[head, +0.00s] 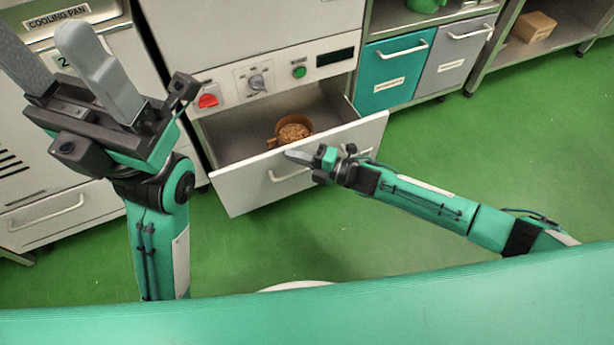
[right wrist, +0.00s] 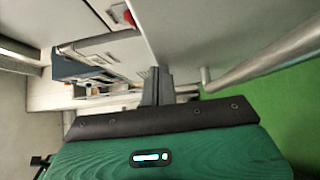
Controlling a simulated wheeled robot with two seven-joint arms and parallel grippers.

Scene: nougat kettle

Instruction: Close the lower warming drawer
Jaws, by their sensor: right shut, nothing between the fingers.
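The lower warming drawer (head: 240,195) stands pulled out below the control panel, its pale front tilted in the picture. A brown pot of nut-like pieces (head: 294,131) sits inside it. The drawer's bar handle (head: 283,177) is on the front face, partly hidden by my right gripper. My right gripper (head: 297,156) is shut and empty at the upper part of the drawer front; I cannot tell whether it touches. In the right wrist view its closed fingers (right wrist: 157,86) are beside a pale panel and a grey bar (right wrist: 260,62). My left gripper (head: 42,42) is open and empty, raised at the left.
Teal (head: 392,72) and grey (head: 455,58) bins stand to the right. A cardboard box (head: 534,27) is on a shelf. Green floor (head: 510,130) is clear at the right.

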